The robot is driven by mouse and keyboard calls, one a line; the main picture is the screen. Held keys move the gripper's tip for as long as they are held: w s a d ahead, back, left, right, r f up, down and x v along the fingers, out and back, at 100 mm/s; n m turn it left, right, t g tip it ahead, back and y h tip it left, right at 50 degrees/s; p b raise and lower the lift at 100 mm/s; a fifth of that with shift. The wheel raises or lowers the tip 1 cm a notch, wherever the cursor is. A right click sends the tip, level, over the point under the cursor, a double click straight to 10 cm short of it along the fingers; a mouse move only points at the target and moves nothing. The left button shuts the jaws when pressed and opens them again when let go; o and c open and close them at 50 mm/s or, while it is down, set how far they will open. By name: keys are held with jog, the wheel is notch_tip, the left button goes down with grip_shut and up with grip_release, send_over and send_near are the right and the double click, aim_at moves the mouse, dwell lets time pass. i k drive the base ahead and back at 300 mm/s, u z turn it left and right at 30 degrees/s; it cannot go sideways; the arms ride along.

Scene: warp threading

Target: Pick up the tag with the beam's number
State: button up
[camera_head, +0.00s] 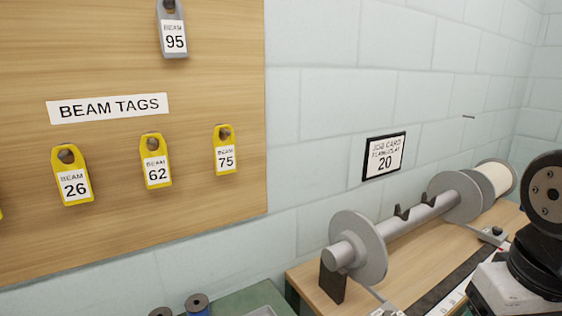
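Yellow tags hang on pegs on a wooden board (215,60): tag 26 (74,187), tag 62 (157,173) and tag 75 (225,160). A grey tag reading BEAM 95 (174,41) hangs higher up. A sliver of another yellow tag (1,214) shows at the left edge, its number out of view. A grey flanged beam (372,265) lies on a wooden bench at the right; I see no number on it. A job card (384,158) on the wall reads 20; its middle line is too small to read. My gripper is not in view.
A BEAM TAGS label (108,107) is on the board. The wooden bench (305,277) carries the beam and a white-wound spool (494,180) behind it. Small spools (197,305) stand at the bottom edge beside a green surface (245,303). My arm's links fill the lower right.

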aim_at(73, 181)
jog(key=u, duration=1.5)
